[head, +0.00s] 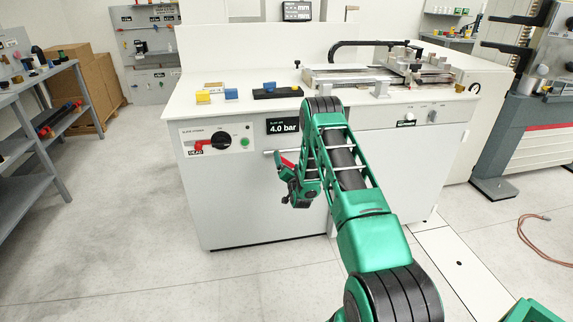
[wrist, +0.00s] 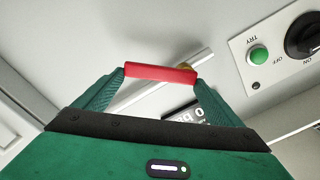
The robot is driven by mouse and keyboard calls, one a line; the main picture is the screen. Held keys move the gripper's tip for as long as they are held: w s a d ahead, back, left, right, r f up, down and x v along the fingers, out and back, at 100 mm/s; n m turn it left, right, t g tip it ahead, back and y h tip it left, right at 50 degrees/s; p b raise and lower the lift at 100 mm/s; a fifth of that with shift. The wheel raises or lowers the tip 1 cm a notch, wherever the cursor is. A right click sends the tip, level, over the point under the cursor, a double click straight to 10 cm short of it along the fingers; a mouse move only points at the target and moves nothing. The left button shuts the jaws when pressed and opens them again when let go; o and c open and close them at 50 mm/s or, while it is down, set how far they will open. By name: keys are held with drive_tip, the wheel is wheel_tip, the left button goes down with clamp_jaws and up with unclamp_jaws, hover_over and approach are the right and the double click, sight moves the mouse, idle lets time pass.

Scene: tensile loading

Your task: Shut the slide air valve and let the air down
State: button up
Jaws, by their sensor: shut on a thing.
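The slide air valve's red lever (wrist: 160,74) lies between my gripper's fingers in the wrist view, with a fingertip at each end. My gripper (head: 284,174) is shut on this lever at the front of the white cabinet in the head view. The lever also shows there as a small red piece (head: 287,160). A pale pipe (wrist: 202,58) runs behind the lever, which lies at a slant to it. A brass bit of the valve shows by the lever's right end. The slide air display (head: 283,127) reads 4.0 bar.
A slide power panel (head: 217,142) with a red handle, black rotary switch and green button is left of the display. The machine (head: 380,76) stands on the cabinet top, with yellow and blue blocks to its left.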

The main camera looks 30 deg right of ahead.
drive_tip(key=shift+w+a+f+m, duration=0.15)
drive_tip(key=shift+a+f+m, duration=0.25)
drive_tip(key=shift+m, duration=1.2)
drive_tip(key=shift+w+a+f+m, duration=0.1)
drive_tip(key=shift+a+f+m, duration=0.3)
drive_tip(key=shift+m, duration=1.2)
drive_tip(key=shift+w+a+f+m, duration=0.15)
drive_tip(key=shift+a+f+m, duration=0.25)
drive_tip(key=shift+m, duration=1.2)
drive_tip(key=o, duration=1.3)
drive_tip(key=shift+w, duration=0.1)
drive_tip(key=shift+a, duration=0.15)
drive_tip(key=shift+v, duration=5.3)
drive_tip(key=shift+f, duration=0.1)
